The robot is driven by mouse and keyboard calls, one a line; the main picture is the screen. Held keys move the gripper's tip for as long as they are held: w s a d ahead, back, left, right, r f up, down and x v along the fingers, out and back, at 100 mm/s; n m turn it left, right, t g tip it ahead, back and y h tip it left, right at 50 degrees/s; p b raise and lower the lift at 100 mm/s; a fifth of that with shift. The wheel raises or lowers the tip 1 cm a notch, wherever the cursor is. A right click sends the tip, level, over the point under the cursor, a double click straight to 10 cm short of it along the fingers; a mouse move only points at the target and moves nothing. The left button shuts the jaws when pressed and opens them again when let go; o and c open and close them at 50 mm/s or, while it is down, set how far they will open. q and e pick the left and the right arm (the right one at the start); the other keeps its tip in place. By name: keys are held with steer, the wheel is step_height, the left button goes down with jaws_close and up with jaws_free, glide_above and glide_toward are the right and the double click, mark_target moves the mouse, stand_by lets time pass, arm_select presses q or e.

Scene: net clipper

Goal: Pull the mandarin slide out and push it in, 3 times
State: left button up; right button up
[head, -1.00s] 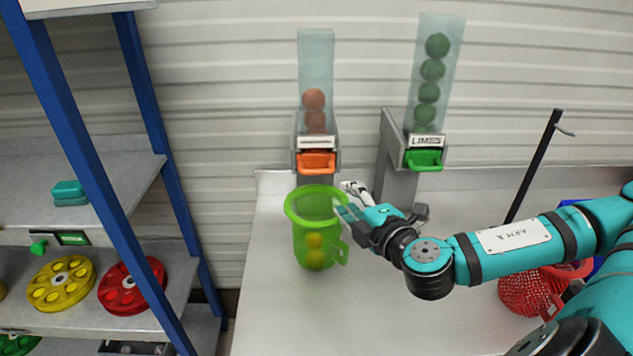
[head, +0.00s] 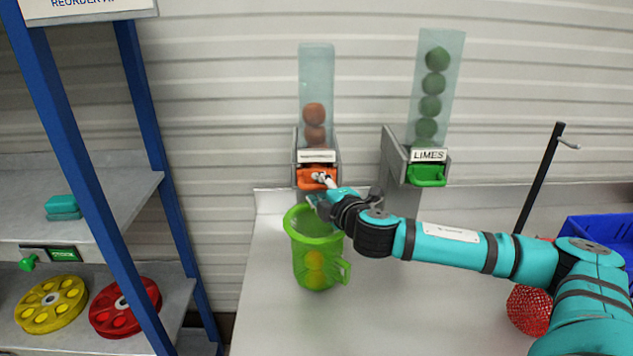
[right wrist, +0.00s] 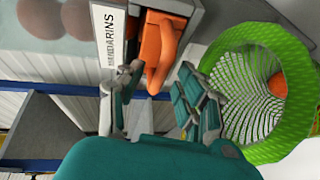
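The mandarin slide (head: 305,178) is an orange handle at the foot of the left clear tube (head: 315,75), which holds mandarins (head: 314,113). Its orange handle (right wrist: 163,45) also shows in the right wrist view under the MANDARINS label. My right gripper (head: 320,188) is at the front of the slide. In the right wrist view its fingers (right wrist: 157,88) are apart, one on each side of the handle's lower end; I cannot tell if they touch it. A green net container (head: 312,225) with mandarins in it stands just below. My left gripper is not in view.
The limes tube (head: 434,85) with its green slide (head: 427,175) stands to the right. A blue rack (head: 85,150) with spools is at the left. A red net (head: 528,308) and a blue crate (head: 598,235) are at the right. The counter's front middle is clear.

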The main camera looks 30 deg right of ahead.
steer(key=shift+x, duration=0.85)
steer(key=shift+c, duration=0.2)
jaws_close()
